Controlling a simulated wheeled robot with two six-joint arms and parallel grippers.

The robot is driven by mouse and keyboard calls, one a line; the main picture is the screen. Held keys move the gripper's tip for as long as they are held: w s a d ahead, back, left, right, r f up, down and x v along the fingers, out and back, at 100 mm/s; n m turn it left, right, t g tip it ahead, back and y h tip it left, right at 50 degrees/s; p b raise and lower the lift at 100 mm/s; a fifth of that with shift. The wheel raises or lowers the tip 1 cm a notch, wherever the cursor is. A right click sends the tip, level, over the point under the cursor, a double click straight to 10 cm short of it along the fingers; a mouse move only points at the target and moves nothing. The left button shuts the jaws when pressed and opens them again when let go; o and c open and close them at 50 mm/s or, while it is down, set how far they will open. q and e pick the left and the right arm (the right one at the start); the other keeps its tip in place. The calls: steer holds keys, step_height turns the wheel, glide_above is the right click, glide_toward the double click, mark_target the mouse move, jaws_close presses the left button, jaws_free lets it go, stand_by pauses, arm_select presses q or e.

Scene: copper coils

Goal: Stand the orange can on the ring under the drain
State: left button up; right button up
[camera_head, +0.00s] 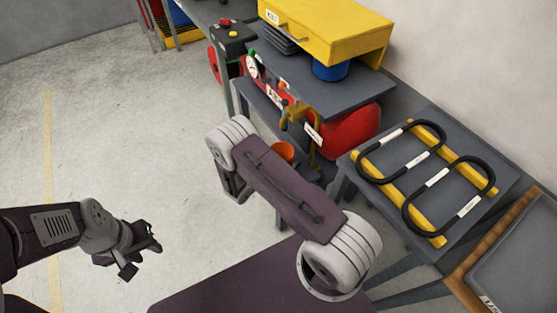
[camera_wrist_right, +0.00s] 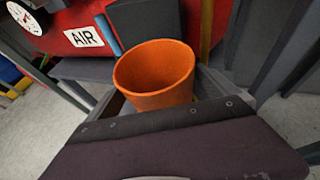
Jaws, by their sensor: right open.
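The orange can (camera_head: 283,151) shows only in part in the head view, behind my right arm and beside the red tank. In the right wrist view the can (camera_wrist_right: 155,72) is large, open at the top and seemingly empty. Its lower part is hidden by my wrist. My right gripper is hidden in the head view; in the right wrist view dark finger parts flank the can, and contact is unclear. My left gripper (camera_head: 143,250) is open and empty over the floor at the lower left. I cannot make out the ring or the drain.
The red tank (camera_head: 350,130) lies under a grey shelf with a yellow drawer box (camera_head: 330,35). A grey table (camera_head: 425,185) with black coils stands right, close to my right arm. The floor (camera_head: 120,130) at left is clear.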

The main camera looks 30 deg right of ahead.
steer(key=v, duration=1.2)
steer(key=s+d+r+m+g+y, duration=0.2)
steer(key=s+r+m+g+y, duration=0.15)
steer(key=s+m, duration=0.3)
steer(key=s+d+r+m+g+y, duration=0.1)
steer(key=s+r+m+g+y, duration=0.15)
steer(key=s+m+g, duration=0.35)
steer(key=a+r+m+t+y, duration=0.4)
steer(key=m+y, duration=0.2)
steer(key=m, duration=0.5)
steer(key=shift+s+r, duration=0.25)
steer(key=shift+s, duration=0.1)
step_height(320, 180, up, 9)
steer(key=p, duration=1)
steer(key=shift+r, duration=0.2)
